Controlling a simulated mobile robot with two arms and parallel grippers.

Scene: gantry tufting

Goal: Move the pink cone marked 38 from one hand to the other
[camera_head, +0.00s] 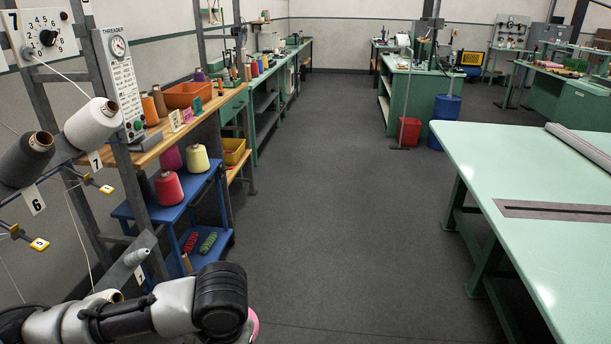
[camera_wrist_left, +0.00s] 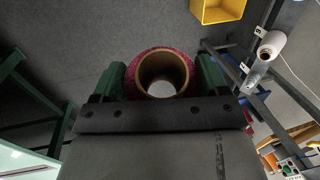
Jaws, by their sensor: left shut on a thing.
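In the left wrist view my left gripper (camera_wrist_left: 163,78) is shut on a pink cone (camera_wrist_left: 140,58), its green fingers on either side. The cone's open brown tube faces the camera. In the head view a pink sliver of the held cone (camera_head: 254,324) shows at the bottom, beside my left wrist; the rest of it and the gripper fingers are hidden behind my arm. No number is legible on the cone. My right gripper is in neither view.
A blue cart (camera_head: 131,211) at left holds a pinkish-red cone (camera_head: 169,190), a magenta cone (camera_head: 171,158) and a cream cone (camera_head: 198,158). The creel frame (camera_head: 128,165) stands close to my left arm. A green table (camera_head: 510,165) is at right; the floor between is clear.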

